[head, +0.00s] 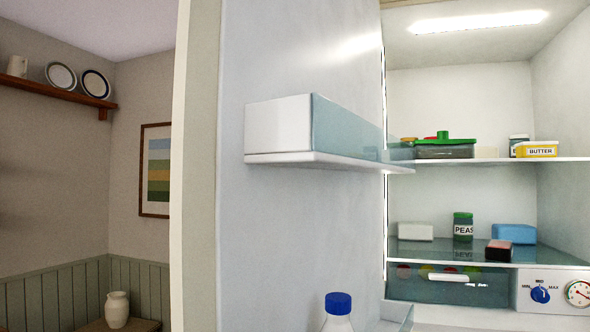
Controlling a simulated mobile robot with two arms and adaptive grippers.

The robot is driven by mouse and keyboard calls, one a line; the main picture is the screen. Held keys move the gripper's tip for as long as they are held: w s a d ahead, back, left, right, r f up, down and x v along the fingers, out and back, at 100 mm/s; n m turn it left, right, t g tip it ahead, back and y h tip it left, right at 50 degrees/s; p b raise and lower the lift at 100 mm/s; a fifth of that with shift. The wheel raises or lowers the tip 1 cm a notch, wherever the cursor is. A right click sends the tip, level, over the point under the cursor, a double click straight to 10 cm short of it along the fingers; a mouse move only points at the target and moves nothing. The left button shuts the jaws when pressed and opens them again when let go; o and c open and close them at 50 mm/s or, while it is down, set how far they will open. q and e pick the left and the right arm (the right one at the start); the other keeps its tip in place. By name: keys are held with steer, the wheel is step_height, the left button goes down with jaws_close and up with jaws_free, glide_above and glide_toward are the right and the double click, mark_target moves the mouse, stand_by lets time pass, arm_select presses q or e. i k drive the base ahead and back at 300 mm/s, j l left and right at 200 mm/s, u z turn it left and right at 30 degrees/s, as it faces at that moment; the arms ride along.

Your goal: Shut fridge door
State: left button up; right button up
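The fridge door (290,230) stands open in the head view. Its pale inner face fills the middle of the picture, left of the lit fridge interior (460,100). A door shelf (278,127) with a clear blue-tinted front juts from the inner face. A bottle with a blue cap (338,304) shows at the bottom, by a lower door shelf (397,318). The door's outer edge (181,200) is a pale vertical strip at its left. Neither of my grippers is in view, and the door's outer face and handle are hidden.
Inside the fridge, an upper shelf (482,160) holds a green-lidded box (445,149) and butter (536,150). A lower shelf holds a peas jar (463,228) and several boxes. Left of the door are a wall shelf with plates (61,76), a picture (156,170) and a jar (117,309).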

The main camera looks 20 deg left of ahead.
mark_target(279, 161)
steer(key=j+z, duration=0.4)
steer(key=j, duration=0.45)
steer(key=j+z, duration=0.35)
steer(key=j, duration=0.55)
steer(key=i+j+z, duration=0.1)
steer(key=j, duration=0.2)
steer(key=i+j+z, duration=0.1)
steer(key=i+j, duration=0.1)
steer(key=j, duration=0.1)
